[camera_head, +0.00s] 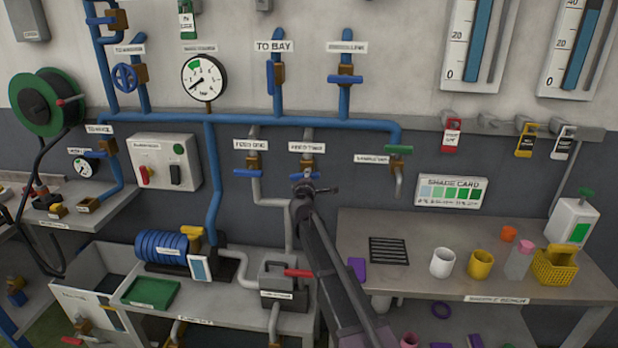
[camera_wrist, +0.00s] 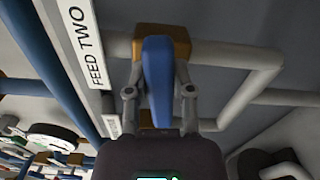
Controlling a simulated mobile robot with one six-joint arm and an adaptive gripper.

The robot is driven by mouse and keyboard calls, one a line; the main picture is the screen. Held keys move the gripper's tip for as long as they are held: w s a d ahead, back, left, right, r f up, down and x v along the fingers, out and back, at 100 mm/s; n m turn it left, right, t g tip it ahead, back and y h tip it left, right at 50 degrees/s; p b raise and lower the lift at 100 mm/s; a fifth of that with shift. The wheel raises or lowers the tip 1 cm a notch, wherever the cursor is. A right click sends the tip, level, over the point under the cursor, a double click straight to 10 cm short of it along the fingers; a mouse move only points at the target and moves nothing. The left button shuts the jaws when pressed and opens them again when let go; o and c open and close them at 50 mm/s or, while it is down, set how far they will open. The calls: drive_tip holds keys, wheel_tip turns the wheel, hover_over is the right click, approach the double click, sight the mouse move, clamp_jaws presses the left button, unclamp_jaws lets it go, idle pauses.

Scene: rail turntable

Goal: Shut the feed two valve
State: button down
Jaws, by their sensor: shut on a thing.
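The feed two valve has a brass body (camera_wrist: 178,38) on a grey pipe and a blue lever handle (camera_wrist: 157,75). Its "FEED TWO" label (camera_wrist: 84,45) shows beside it in the wrist view. My gripper (camera_wrist: 158,92) has one finger on each side of the blue handle and is shut on it. In the head view my gripper (camera_head: 304,190) is at the valve, just below the label (camera_head: 307,147). A small part of the blue handle (camera_head: 296,176) shows there; my gripper hides the rest, so its exact angle is unclear in that view.
The feed one valve's blue handle (camera_head: 248,173) lies crosswise close on the left. A green-handled valve (camera_head: 398,150) hangs on the right. A grey pump box with a red lever (camera_head: 298,272) stands below. Grey pipes run behind and beside my gripper.

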drive_tip(key=shift+f+m, duration=0.1)
drive_tip(key=shift+m, duration=0.8)
drive_tip(key=shift+c, duration=2.4)
unclamp_jaws()
drive_tip(key=shift+s, duration=0.1)
drive_tip(key=s, duration=1.1)
drive_tip(key=shift+s+a, duration=0.2)
drive_tip(key=shift+s, duration=0.2)
